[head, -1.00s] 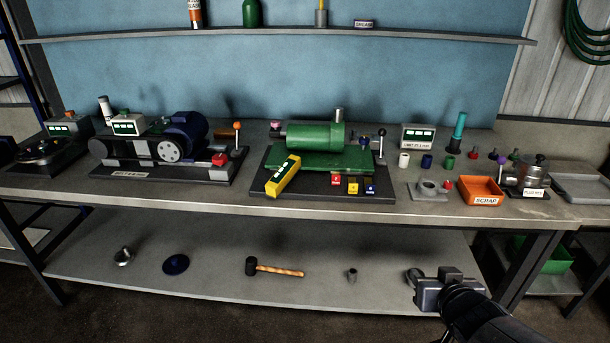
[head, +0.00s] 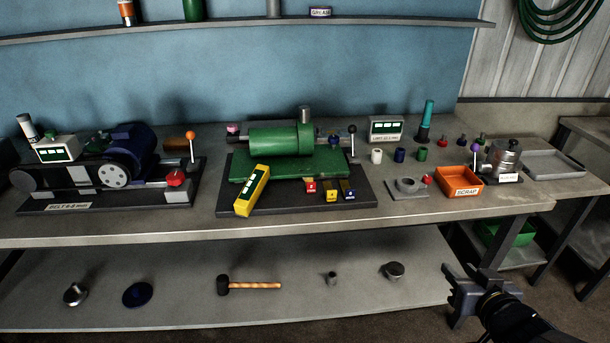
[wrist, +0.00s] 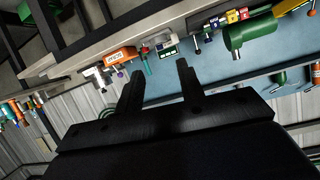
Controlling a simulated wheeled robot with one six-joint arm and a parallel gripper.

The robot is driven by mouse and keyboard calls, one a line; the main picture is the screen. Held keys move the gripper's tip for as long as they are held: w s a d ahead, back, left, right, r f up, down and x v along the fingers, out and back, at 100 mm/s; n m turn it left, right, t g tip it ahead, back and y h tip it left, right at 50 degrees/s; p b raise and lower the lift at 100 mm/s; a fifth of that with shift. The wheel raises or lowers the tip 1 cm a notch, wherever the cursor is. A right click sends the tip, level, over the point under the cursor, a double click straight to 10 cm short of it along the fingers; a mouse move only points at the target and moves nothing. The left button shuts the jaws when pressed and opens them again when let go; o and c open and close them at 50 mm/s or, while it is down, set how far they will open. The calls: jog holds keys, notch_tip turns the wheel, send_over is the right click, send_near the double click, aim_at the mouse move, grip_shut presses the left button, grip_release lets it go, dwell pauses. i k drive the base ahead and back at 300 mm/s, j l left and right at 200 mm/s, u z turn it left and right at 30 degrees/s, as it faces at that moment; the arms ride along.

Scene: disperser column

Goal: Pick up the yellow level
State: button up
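The yellow level (head: 252,190) is a yellow bar with white and green windows. In the head view it lies slanted on the front left of the black base plate, against the green machine (head: 283,141). My gripper (head: 462,280) is at the lower right of the head view, in front of the bench and well away from the level. In the wrist view my gripper (wrist: 158,80) shows two black fingers spread apart with nothing between them.
A belt machine (head: 110,165) stands left of the green machine. An orange scrap bin (head: 459,181) and a grey ring block (head: 406,188) are to the right. Red, yellow and blue tagged blocks (head: 330,189) sit beside the level. A mallet (head: 250,285) lies on the lower shelf.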

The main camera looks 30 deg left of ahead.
aim_at(246, 201)
jog(key=j+z, duration=0.1)
jog(key=j, duration=0.85)
jog(key=k+j+z, duration=0.15)
jog(key=j, duration=0.8)
jog(key=k+j+z, duration=0.15)
jog(key=j, duration=0.8)
jog(key=k+j+z, duration=0.15)
jog(key=j, duration=0.3)
